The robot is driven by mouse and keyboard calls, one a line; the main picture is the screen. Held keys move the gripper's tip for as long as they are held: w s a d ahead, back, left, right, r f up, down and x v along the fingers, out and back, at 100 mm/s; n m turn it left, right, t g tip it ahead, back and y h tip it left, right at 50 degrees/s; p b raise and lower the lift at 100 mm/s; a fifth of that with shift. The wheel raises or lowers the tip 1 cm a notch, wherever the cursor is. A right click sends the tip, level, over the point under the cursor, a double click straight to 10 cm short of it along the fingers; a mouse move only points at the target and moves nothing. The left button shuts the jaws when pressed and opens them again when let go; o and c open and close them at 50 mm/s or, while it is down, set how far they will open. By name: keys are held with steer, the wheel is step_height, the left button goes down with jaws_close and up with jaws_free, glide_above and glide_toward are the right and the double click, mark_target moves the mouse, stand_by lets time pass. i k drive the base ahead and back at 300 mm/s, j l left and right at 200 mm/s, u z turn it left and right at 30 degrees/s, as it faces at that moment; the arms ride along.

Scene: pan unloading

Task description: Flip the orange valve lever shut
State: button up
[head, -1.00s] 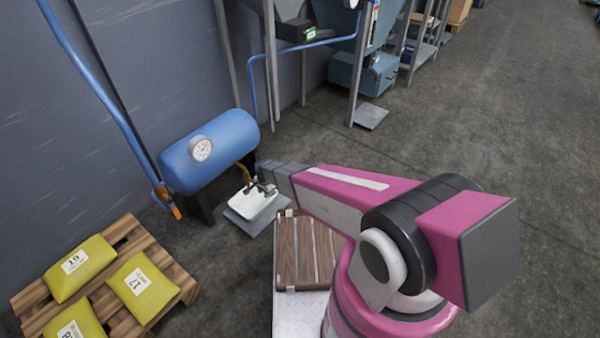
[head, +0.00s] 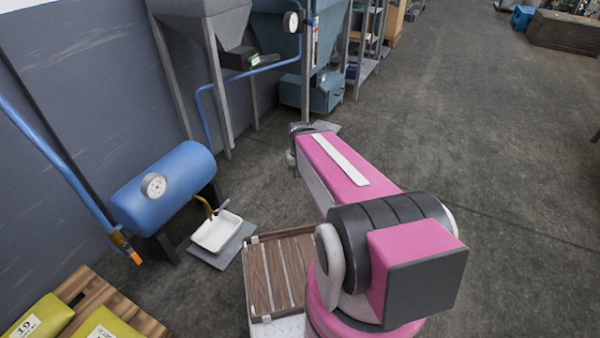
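The orange valve lever (head: 135,257) is small and sits at the lower end of the blue pipe, left of the blue tank (head: 165,188). It slants down to the right; its exact setting is too small to tell. My gripper (head: 292,155) is at the far end of my raised pink arm, well to the right of the lever and apart from it. It is small and partly hidden by my arm, so its fingers cannot be made out.
A white tray (head: 216,236) lies on a grey plate under a brass spout at the tank's right end. A slatted wooden tray (head: 279,274) is beside my arm's base. A pallet with yellow bags (head: 38,318) is at lower left. Open floor lies to the right.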

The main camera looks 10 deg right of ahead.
mark_target(126, 246)
steer(key=u, duration=1.3)
